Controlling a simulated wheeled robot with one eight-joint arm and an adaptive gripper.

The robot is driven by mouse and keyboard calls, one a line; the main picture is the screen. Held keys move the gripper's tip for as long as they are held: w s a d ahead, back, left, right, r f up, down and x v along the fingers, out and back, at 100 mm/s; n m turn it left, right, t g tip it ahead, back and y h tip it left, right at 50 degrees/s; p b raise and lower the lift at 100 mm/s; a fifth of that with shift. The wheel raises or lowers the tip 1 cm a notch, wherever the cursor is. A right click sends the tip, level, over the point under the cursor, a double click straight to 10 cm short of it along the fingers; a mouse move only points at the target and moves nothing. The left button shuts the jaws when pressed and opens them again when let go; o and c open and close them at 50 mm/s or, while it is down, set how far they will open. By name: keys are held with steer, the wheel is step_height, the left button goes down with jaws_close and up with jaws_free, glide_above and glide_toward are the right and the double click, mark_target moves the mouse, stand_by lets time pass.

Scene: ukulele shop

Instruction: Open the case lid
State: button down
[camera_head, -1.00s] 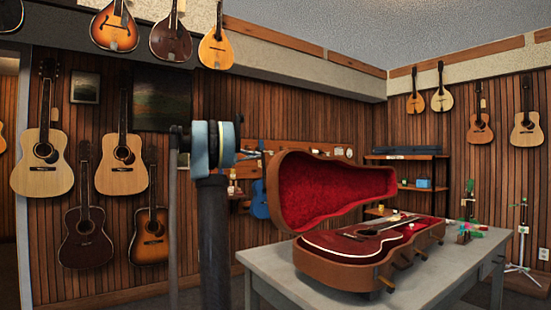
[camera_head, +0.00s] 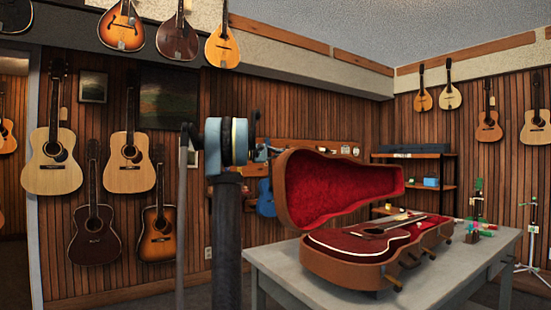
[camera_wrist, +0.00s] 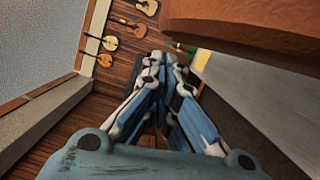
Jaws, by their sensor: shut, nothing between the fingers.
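The brown case (camera_head: 345,268) lies on the table with its lid (camera_head: 291,190) raised and tilted, its red lining (camera_head: 345,190) facing out. A dark red guitar-like instrument (camera_head: 365,243) lies inside the lower half. My gripper (camera_wrist: 166,60) shows in the wrist view with its fingers together and nothing between them. A brown curved surface (camera_wrist: 250,35), seemingly the case, is close to the right of the fingertips, with a visible gap. In the head view my arm stands left of the case and the fingertips cannot be made out.
The grey table (camera_head: 290,281) carries the case, with small coloured items (camera_head: 480,228) at its far right end. A shelf (camera_head: 450,175) stands behind. Guitars hang on the wood-panelled walls. A thin stand (camera_head: 532,235) is at the far right.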

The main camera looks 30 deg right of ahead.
steer(key=shift+s+r, duration=0.1)
steer(key=shift+s, duration=0.55)
steer(key=s+r+m+y, duration=0.1)
steer(key=s+r+m, duration=0.2)
steer(key=s, duration=1)
steer(key=shift+d+r+m, duration=0.3)
steer(key=shift+d+m, duration=0.1)
steer(key=shift+d, duration=0.05)
steer(key=w, duration=0.3)
steer(key=shift+w+r, duration=0.35)
steer(key=shift+w, duration=0.05)
steer(key=shift+w+a+f, duration=0.1)
steer(key=shift+w+a, duration=0.3)
steer(key=shift+a, duration=0.4)
steer(key=w+a, duration=0.1)
steer(key=a, duration=0.7)
steer(key=shift+a+r, duration=0.3)
